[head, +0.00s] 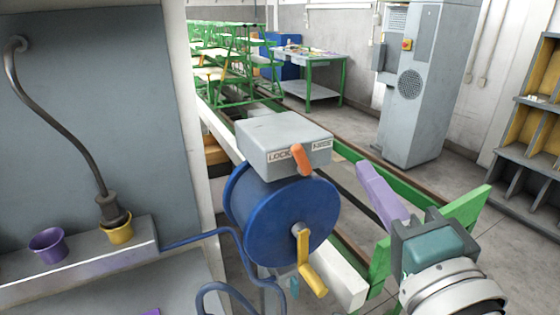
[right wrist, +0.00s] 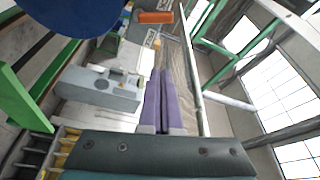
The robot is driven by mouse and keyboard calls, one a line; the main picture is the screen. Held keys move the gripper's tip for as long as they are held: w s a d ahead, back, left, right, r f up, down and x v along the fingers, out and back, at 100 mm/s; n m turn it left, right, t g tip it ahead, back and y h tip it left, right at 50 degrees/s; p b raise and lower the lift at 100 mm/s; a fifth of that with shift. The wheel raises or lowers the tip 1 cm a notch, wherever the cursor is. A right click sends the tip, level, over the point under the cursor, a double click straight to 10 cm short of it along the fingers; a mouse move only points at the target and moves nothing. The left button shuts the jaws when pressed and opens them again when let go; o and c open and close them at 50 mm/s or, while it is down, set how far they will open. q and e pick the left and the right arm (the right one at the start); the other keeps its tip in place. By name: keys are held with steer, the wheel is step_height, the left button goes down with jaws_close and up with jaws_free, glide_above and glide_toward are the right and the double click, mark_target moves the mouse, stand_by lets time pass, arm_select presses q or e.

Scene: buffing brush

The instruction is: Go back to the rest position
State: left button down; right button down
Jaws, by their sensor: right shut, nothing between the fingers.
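My right gripper (head: 365,172) is at the right of the head view, its purple fingers closed together and empty. It is apart from the blue reel (head: 262,215), to the right of it. In the right wrist view the two purple fingers (right wrist: 161,78) lie side by side with nothing held. The reel has a yellow crank handle (head: 310,265) on its front. A grey box (head: 270,133) above it bears LOCK and FREE labels and an orange lever (head: 300,160). My left gripper is not in view.
A yellow cup (head: 119,232) with a hose end in it and a purple cup (head: 47,245) stand on the grey ledge at left. A green-edged rail track runs behind the reel. A grey cabinet (head: 415,90) and shelves (head: 535,130) stand at right, with open floor between.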

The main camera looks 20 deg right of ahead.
steer(key=shift+s+a, duration=0.1)
steer(key=shift+s, duration=0.25)
steer(key=s+a+f+n+g+y, duration=0.2)
steer(key=a+n+g+y, duration=0.1)
steer(key=a+n+y, duration=0.3)
steer(key=s+a+f+n+g+y, duration=0.1)
steer(key=a+f+n+g+y, duration=0.2)
steer(key=a+n, duration=0.35)
steer(key=s+d+f+n+g+h, duration=0.4)
steer(key=s+d+n+g, duration=0.4)
steer(key=s, duration=0.6)
step_height(320, 180, up, 26)
steer(key=m+g+p, duration=0.1)
steer(key=p, duration=2.5)
steer(key=shift+w+d, duration=0.15)
steer(key=shift+d, duration=0.15)
